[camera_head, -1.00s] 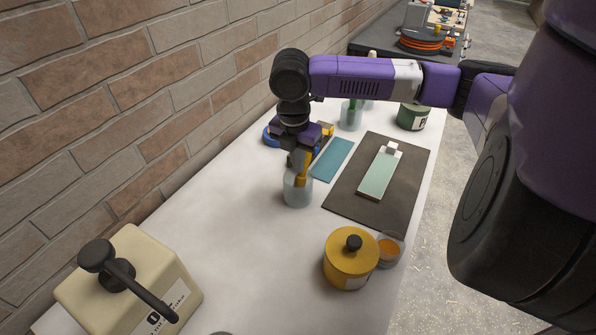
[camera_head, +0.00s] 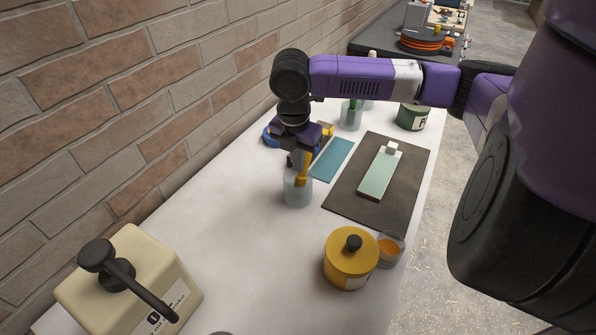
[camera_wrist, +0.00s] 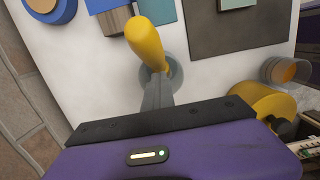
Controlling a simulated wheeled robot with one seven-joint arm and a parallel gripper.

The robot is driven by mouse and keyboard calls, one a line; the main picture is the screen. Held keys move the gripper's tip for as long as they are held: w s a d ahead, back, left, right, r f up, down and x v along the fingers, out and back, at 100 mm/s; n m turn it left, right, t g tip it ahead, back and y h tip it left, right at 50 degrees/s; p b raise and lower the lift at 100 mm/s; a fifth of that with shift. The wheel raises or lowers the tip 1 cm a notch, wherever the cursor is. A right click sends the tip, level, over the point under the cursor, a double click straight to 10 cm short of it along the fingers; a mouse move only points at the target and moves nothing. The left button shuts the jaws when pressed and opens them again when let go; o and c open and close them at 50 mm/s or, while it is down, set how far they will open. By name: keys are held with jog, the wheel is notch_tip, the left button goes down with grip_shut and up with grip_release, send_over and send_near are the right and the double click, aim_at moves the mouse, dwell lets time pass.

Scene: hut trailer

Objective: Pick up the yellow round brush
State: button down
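The yellow round brush (camera_head: 302,176) stands tilted in a clear glass jar (camera_head: 297,191) near the wall side of the white table. In the wrist view, the thick yellow handle of the brush (camera_wrist: 146,40) points up the picture, with the jar (camera_wrist: 176,62) round its lower part. My gripper (camera_head: 297,158) is over the jar. In the wrist view, its narrow grey fingers (camera_wrist: 157,88) are close together at the handle and look shut on it. The brush's lower end is inside the jar and hard to make out.
A yellow lidded pot (camera_head: 350,262) and a small orange-filled glass (camera_head: 389,248) stand at the front right. A cream box with a black lever (camera_head: 130,275) is at the front left. A dark mat (camera_head: 345,197) lies right of the jar. The brick wall is close on the left.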

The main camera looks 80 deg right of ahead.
jog(key=shift+s+d, duration=0.2)
jog(key=shift+s, duration=0.05)
jog(key=shift+d+r, duration=0.1)
jog(key=shift+r, duration=0.3)
notch_tip(320, 180, up, 20)
jog(key=b, duration=0.1)
jog(key=shift+w+a+f, duration=0.15)
jog(key=shift+w+a, duration=0.05)
jog(key=shift+a, duration=0.05)
jog(key=shift+c, duration=2.2)
grip_release()
notch_tip(320, 180, up, 8)
jog(key=shift+a+f, duration=0.15)
jog(key=shift+a, duration=0.3)
